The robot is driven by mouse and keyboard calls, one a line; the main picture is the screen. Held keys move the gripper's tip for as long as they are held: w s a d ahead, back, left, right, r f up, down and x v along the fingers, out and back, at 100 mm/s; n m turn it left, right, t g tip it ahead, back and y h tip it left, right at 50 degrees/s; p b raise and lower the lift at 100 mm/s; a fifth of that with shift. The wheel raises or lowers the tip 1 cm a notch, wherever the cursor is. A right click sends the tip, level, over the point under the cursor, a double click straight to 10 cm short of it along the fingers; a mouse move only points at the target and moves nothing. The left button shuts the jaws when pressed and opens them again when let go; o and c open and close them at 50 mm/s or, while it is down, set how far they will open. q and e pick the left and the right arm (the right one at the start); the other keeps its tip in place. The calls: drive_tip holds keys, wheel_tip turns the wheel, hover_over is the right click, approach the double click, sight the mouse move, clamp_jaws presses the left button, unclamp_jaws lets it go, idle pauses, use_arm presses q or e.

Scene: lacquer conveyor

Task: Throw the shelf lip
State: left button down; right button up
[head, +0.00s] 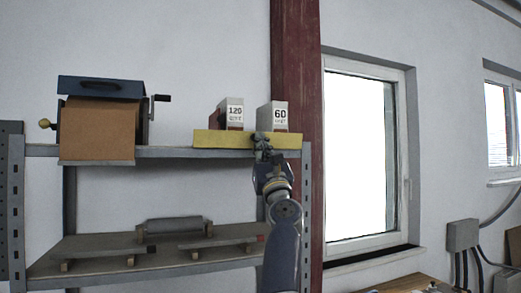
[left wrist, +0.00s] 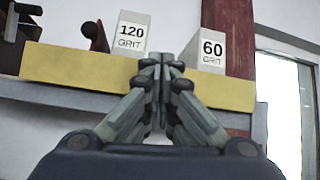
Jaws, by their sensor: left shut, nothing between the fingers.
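The shelf lip is a yellow strip (head: 222,139) along the front of the upper shelf; it also shows across the left wrist view (left wrist: 80,70). It stands upright in front of two grit boxes. My left gripper (head: 261,142) is shut and empty, with its fingertips at the lip's right half. In the left wrist view the closed fingertips (left wrist: 163,60) overlap the lip between the two boxes; I cannot tell whether they touch it. My right gripper is not in view.
The 120 grit box (head: 235,113) and 60 grit box (head: 279,115) stand behind the lip. A machine with a brown panel (head: 97,131) sits at the shelf's left. The lower shelf (head: 90,262) holds a roller and bars. A red column (head: 296,60) rises behind.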

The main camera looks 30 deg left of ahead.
use_arm(q)
drive_tip(key=shift+s+d+r, duration=0.15)
drive_tip(key=shift+r, duration=0.15)
drive_tip(key=shift+f, duration=0.1)
idle(0.5)
